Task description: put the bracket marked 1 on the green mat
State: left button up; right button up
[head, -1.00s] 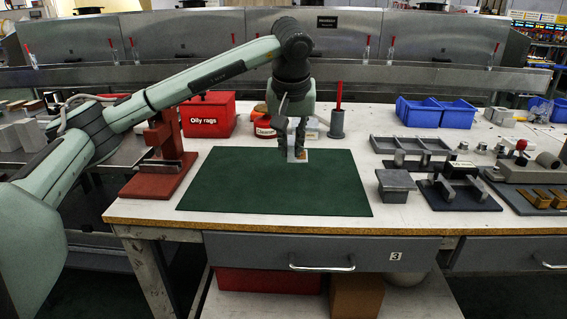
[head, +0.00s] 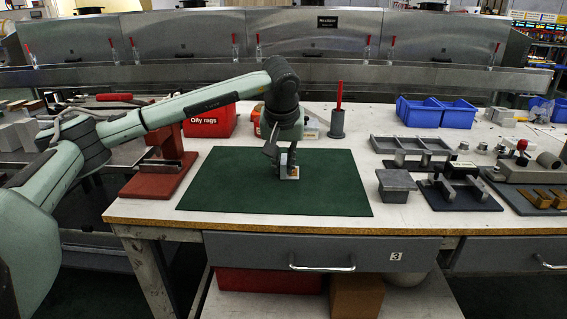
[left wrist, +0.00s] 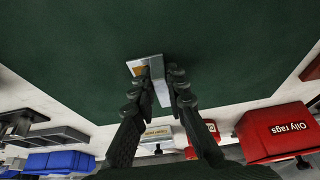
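The metal bracket (head: 291,173) is a small L-shaped piece with an orange-yellow patch; no number is legible. My left gripper (head: 283,163) points down over the middle of the green mat (head: 225,185) with the bracket at its fingertips. In the left wrist view the fingers (left wrist: 166,77) are closed on either side of the bracket's upright plate (left wrist: 159,88), with its flat foot beyond them over the mat (left wrist: 75,55). The bracket is at or just above the mat; I cannot tell whether it touches. My right gripper is in neither view.
The red oily rags bin (head: 210,119) and a red-handled grey holder (head: 337,122) stand behind the mat. A red stand (head: 160,176) is to its left. A grey block (head: 396,185) and metal fixtures (head: 459,190) lie to its right. The rest of the mat is bare.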

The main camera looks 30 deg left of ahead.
pick_arm(q)
jog(key=o, duration=0.4)
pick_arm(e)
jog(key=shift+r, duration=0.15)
pick_arm(q)
jog(key=shift+o, duration=0.2)
jog(key=shift+r, duration=0.25)
jog(key=shift+s+d+r, duration=0.1)
jog(key=shift+d+r, duration=0.05)
jog(key=shift+r, duration=0.15)
jog(key=v, duration=1.1)
jog(key=shift+p, duration=0.3)
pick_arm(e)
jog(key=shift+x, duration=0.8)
pick_arm(q)
jog(key=shift+s, duration=0.1)
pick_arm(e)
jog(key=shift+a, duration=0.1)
